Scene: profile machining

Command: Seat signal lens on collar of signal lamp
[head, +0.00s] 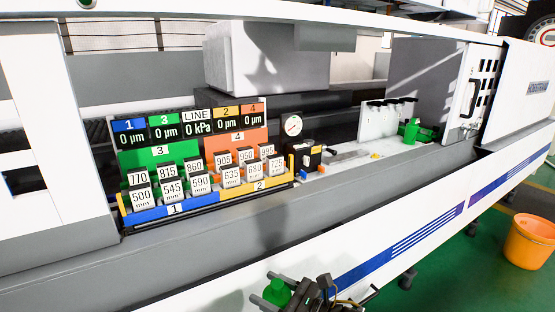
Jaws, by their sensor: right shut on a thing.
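My right gripper (272,289) shows at the bottom centre, in front of the machine. It is shut on a small green piece (278,293), which looks like the signal lens; the lower part of my gripper is cut off by the picture edge. My left gripper is not in view.
A rack (206,206) of numbered blocks with display panels stands on the bed at centre left. A dial gauge (292,126) on a dark and yellow holder is beside it. A pale board (386,118) with pegs stands behind the green object. An orange bucket (529,242) is on the floor.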

